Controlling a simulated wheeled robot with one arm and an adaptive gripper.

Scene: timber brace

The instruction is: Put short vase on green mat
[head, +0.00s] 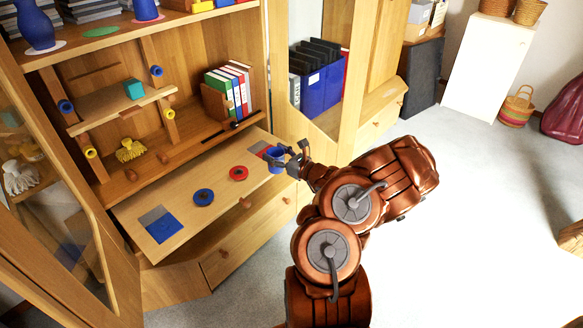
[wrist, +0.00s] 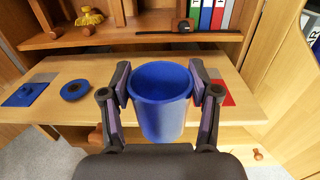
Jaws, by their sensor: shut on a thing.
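A short blue vase (head: 275,160) is between the fingers of my gripper (head: 283,158), at the right end of the pull-out board. In the wrist view the vase (wrist: 161,112) stands upright with its open rim up, and my gripper (wrist: 160,85) is shut on its two sides. I cannot tell whether its base touches anything. The green mat (head: 101,32) lies bare on the upper shelf at the top left, between a taller blue vase (head: 37,28) and another blue vase (head: 145,9). The green mat is not in the wrist view.
The pull-out board (head: 219,191) holds a blue mat (head: 162,228), a blue ring (head: 203,197), a red ring (head: 238,173) and a red mat (wrist: 227,98). A tilted plank with a teal cube (head: 133,88) sits below the upper shelf. A glass door stands open at left.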

